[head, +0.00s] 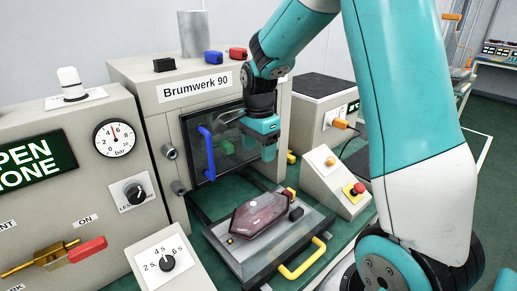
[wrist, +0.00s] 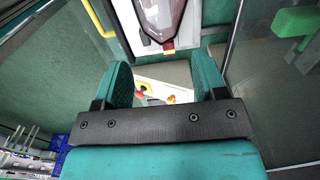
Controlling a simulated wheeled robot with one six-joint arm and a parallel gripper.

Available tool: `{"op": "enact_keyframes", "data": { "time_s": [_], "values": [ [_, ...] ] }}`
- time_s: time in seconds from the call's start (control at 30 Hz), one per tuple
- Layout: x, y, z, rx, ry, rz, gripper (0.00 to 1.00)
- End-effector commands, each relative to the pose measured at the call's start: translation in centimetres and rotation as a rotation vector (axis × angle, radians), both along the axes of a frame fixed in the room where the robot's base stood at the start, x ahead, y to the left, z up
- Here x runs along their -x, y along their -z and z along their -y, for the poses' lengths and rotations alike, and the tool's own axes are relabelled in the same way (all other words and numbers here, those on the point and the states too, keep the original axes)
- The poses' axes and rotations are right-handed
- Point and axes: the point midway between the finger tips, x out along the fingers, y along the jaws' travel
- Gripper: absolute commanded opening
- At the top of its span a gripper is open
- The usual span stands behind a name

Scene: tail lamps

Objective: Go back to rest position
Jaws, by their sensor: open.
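My gripper (head: 262,145) is teal and hangs in front of the Brumwerk 90 machine's dark glass door (head: 212,140) with its blue handle (head: 207,153). In the wrist view my gripper (wrist: 163,82) has its two fingers apart, with nothing between them. The dark red tail lamp (head: 262,214) lies on the grey fixture tray (head: 245,258) below and in front of the gripper, apart from it. The lamp also shows at the top of the wrist view (wrist: 160,15). I cannot tell whether the gripper touches the door.
The tray has a yellow handle (head: 303,260). A sloped button box (head: 325,182) stands to its right, a timer knob box (head: 165,265) to its left. A pressure panel (head: 60,180) with gauge and red-handled valve stands at far left. Green floor (head: 490,150) is open at right.

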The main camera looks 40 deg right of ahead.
Motion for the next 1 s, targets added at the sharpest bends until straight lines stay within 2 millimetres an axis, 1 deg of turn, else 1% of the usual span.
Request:
{"op": "enact_keyframes", "data": {
  "time_s": [0.47,0.53,0.57,0.67,0.7,0.77,0.8,0.87,0.9,1.0],
  "values": [
    [0.0,-0.1,0.0,0.000,-0.002,0.000,0.65],
    [0.2,-0.4,-0.6,-0.005,-0.041,0.005,0.65],
    [0.5,-0.7,-1.3,-0.011,-0.081,0.010,0.65],
    [2.1,-2.4,-4.9,-0.045,-0.337,0.043,0.65],
    [3.3,-3.2,-7.0,-0.063,-0.489,0.064,0.65],
    [5.6,-4.5,-10.3,-0.094,-0.750,0.101,0.65],
    [7.4,-5.3,-12.5,-0.113,-0.933,0.131,0.65],
    [10.4,-6.2,-15.3,-0.139,-1.201,0.178,0.65],
    [12.4,-6.7,-16.9,-0.155,-1.369,0.210,0.65],
    [17.0,-7.5,-19.9,-0.185,-1.729,0.288,0.65]
  ]
}}
